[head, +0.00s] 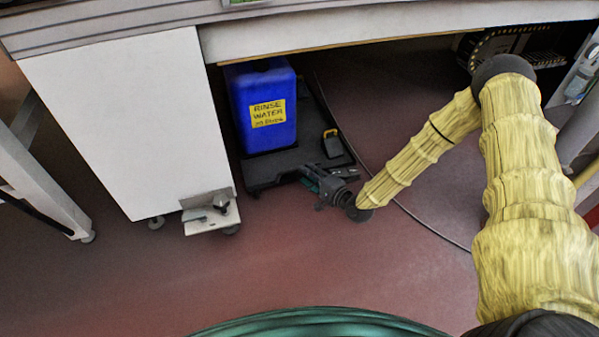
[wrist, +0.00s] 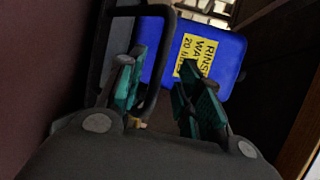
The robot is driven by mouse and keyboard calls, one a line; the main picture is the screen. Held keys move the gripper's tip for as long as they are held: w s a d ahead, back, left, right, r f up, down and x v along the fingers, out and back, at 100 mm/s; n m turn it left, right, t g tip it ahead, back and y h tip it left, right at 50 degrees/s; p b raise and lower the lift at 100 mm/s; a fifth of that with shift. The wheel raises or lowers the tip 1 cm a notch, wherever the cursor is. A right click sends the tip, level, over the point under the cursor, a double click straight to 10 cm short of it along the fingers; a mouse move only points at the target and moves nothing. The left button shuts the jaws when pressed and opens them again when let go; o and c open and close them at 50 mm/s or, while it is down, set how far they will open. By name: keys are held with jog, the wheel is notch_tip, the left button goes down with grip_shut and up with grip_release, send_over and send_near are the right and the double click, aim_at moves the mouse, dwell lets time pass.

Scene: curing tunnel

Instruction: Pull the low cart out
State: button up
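The low cart (head: 268,176) is a dark flat platform on the floor under the bench, carrying a blue container (head: 262,120) with a yellow "RINSE WATER" label. My gripper (head: 309,178) is low at the cart's front right edge. In the wrist view my gripper (wrist: 160,88) is open, its green-padded fingers apart. A black loop handle (wrist: 168,55) shows there, one side running between the fingers; I cannot tell whether either finger touches it. The blue container (wrist: 222,60) lies beyond the fingers.
A white cabinet (head: 130,120) stands left of the cart, with a small metal bracket (head: 211,212) at its foot. The bench edge (head: 350,30) overhangs the cart. A dark cable (head: 425,224) lies on the floor to the right. The floor in front is clear.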

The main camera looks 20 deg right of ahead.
jog(key=shift+b+x, duration=0.95)
jog(key=shift+x, duration=1.75)
grip_shut()
